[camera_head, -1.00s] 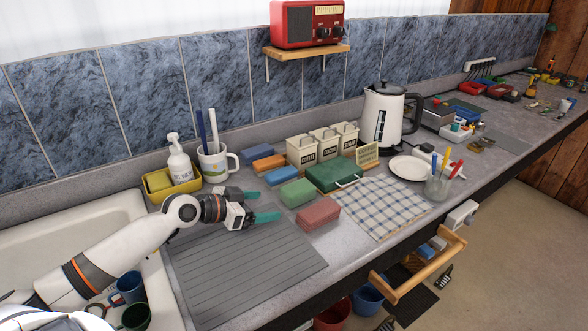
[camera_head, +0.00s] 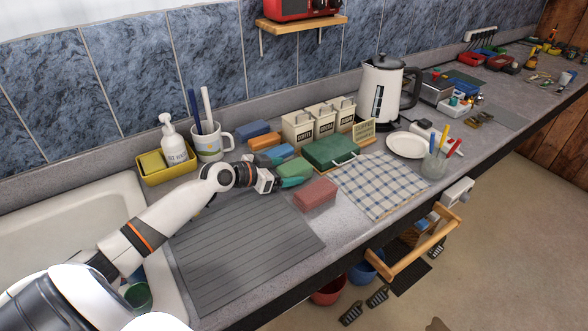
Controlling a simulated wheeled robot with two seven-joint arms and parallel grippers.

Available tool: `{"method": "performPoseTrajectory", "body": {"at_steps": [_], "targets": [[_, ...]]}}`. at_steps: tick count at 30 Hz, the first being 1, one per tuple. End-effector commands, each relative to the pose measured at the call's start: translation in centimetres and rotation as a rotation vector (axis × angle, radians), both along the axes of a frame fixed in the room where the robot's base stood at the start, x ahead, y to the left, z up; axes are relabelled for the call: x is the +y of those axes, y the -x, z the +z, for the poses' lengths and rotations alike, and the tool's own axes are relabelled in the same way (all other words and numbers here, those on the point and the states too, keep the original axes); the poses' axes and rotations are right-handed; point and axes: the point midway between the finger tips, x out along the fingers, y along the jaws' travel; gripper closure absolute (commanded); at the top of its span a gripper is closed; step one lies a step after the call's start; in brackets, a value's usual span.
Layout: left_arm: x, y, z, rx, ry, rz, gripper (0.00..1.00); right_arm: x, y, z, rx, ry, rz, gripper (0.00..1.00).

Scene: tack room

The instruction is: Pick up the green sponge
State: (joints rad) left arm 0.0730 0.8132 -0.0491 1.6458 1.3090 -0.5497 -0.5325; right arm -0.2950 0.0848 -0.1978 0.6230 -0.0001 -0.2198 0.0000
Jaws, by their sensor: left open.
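The green sponge (camera_head: 297,168) lies on the grey counter, between a light blue sponge and a pink sponge. My left gripper (camera_head: 284,175) has come in from the left and is at the sponge's left end, with its jaws open. One teal finger shows along the sponge's near side; the other finger is hard to make out. I cannot tell whether either finger touches the sponge. My right gripper is not in view.
The pink sponge (camera_head: 315,194) lies close in front, the light blue sponge (camera_head: 280,152) close behind. A dark green box (camera_head: 325,152) stands to the right. A ribbed grey mat (camera_head: 240,250) lies clear in front, and a checked cloth (camera_head: 380,185) lies at right.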

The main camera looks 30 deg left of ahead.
Motion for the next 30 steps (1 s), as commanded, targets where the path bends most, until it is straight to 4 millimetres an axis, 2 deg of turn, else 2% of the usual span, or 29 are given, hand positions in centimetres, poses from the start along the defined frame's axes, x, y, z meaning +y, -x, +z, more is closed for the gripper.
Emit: {"method": "performPoseTrajectory", "body": {"at_steps": [1, 6, 15, 22, 30], "targets": [[-0.4, -0.9, 0.5, -0.003, 0.006, 0.002, 0.2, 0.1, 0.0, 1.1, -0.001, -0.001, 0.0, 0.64], [-1.2, -2.8, -0.7, -0.001, 0.002, 0.002, 0.2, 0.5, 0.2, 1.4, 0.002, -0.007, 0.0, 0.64], [-1.3, -3.1, -1.1, -0.001, 0.0, 0.001, 0.2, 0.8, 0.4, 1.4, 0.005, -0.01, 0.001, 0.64], [-1.2, -3.1, -1.1, -0.001, 0.0, 0.001, 0.58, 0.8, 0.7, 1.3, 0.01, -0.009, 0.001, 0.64], [-1.2, -3.1, -1.1, -0.001, 0.0, 0.001, 0.58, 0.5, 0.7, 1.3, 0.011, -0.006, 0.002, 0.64]]}}
